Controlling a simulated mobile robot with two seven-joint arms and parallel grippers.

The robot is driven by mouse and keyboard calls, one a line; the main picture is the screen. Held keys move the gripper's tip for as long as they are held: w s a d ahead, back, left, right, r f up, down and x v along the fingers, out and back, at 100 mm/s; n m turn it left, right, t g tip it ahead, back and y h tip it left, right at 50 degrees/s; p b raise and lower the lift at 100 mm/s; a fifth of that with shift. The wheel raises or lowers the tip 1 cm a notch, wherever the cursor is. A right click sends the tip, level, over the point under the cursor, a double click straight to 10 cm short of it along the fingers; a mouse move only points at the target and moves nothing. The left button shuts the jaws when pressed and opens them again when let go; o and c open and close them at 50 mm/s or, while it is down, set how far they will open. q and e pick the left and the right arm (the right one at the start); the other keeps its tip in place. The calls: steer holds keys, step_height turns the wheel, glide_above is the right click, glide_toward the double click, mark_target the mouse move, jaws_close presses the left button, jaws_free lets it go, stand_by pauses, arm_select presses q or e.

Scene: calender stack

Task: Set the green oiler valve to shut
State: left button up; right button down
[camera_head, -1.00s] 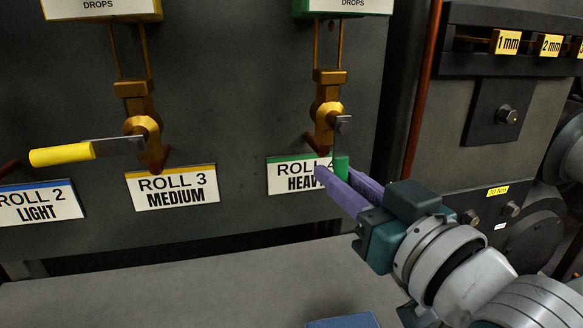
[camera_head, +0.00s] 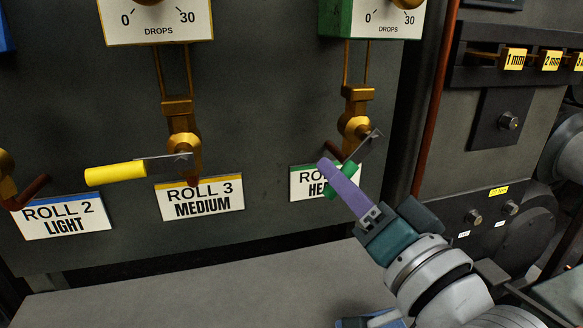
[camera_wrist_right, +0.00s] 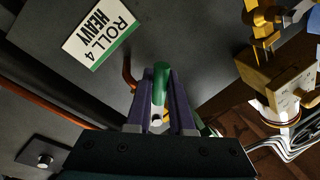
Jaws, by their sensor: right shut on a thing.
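The green oiler valve sits below the green-edged drop gauge at right, above the Roll 4 Heavy label (camera_head: 305,182). Its brass body (camera_head: 354,127) carries a flat grey lever (camera_head: 369,147) that slants down and left to a green handle (camera_head: 331,191). My right gripper (camera_head: 338,178) is shut on that handle, its purple fingers partly covering it and the label. In the right wrist view the green handle (camera_wrist_right: 160,78) stands between the two purple fingers. My left gripper is not in view.
The yellow-handled valve (camera_head: 115,174) of Roll 3 is to the left, its lever nearly level. A red-brown pipe (camera_head: 436,98) runs down right of the green valve.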

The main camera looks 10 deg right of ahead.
mark_target(325, 189)
steer(key=m, duration=0.1)
steer(key=a+r+m+h, duration=0.1)
steer(key=m, duration=0.1)
steer(key=r+m+p, duration=0.1)
steer(key=m, duration=0.1)
steer(key=shift+a+r, duration=0.1)
steer(key=shift+a, duration=0.15)
steer(key=shift+a+r+m+t+h+p, duration=0.15)
steer(key=shift+r+m+h+p, duration=0.2)
steer(key=shift+m, duration=0.7)
steer(key=shift+r+m+t+h+p, duration=0.15)
steer(key=shift+r+m, duration=0.25)
steer(key=shift+m, duration=0.6)
steer(key=shift+a+r+m+t+h+p, duration=0.15)
steer(key=shift+r+m+h, duration=0.2)
steer(key=shift+m, duration=0.7)
steer(key=shift+d+r, duration=0.1)
steer(key=c, duration=0.8)
jaws_free()
steer(key=v, duration=1)
